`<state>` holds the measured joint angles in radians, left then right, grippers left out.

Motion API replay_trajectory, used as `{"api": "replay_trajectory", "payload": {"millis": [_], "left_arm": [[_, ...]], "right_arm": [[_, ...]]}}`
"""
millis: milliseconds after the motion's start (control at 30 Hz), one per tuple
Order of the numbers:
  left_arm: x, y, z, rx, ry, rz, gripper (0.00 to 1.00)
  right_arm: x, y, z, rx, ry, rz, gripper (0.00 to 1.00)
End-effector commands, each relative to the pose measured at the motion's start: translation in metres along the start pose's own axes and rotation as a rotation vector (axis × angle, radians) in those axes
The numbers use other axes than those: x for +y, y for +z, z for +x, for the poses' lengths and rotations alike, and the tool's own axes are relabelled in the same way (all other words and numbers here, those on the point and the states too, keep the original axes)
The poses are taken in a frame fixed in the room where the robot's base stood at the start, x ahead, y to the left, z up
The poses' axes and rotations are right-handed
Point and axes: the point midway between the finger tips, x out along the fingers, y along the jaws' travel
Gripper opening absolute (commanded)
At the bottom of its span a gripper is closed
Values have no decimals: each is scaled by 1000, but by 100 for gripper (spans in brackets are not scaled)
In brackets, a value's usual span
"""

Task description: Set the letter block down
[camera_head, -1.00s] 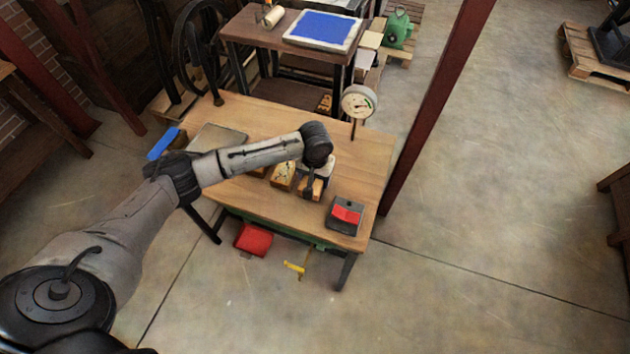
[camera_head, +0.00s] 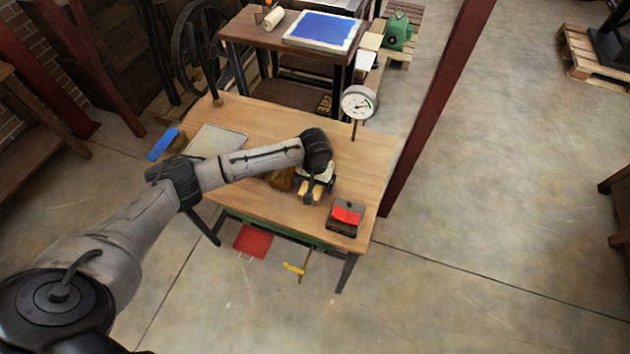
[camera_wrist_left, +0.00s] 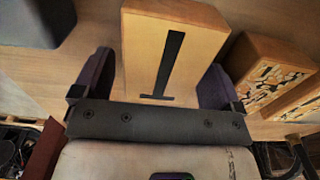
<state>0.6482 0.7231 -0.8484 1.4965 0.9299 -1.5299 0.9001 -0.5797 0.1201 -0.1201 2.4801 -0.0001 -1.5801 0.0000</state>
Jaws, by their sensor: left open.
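The letter block is pale wood with a dark letter on its face; it shows in the wrist view (camera_wrist_left: 172,50) and, partly covered by my gripper, in the head view (camera_head: 318,191). It appears to rest on the wooden table (camera_head: 365,172). My left gripper (camera_head: 311,195) is open, with one dark finger on each side of the block in the wrist view (camera_wrist_left: 155,80). A gap shows beside the left finger; contact at the right finger cannot be told. My right gripper is not in view.
A block with a mosaic-like pattern (camera_wrist_left: 270,75) stands close right of the letter block in the wrist view. A red-topped dark pad (camera_head: 345,217) lies near the table's front right corner. A round dial gauge (camera_head: 358,102) rises at the back right.

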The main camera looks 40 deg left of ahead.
Motion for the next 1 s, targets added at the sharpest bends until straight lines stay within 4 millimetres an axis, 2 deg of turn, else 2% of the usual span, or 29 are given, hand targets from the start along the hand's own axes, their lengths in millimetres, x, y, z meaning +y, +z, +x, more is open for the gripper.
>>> {"api": "replay_trajectory", "payload": {"millis": [133, 233, 700, 1000], "left_arm": [[0, 0, -3, 2, -1, 1, 91], [0, 0, -16, 2, 0, 0, 91], [0, 0, -99, 2, 1, 1, 91], [0, 0, -122, -1, 0, -1, 91]], "right_arm": [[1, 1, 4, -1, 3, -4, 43], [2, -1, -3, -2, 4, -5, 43], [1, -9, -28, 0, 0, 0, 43], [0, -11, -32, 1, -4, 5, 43]]}}
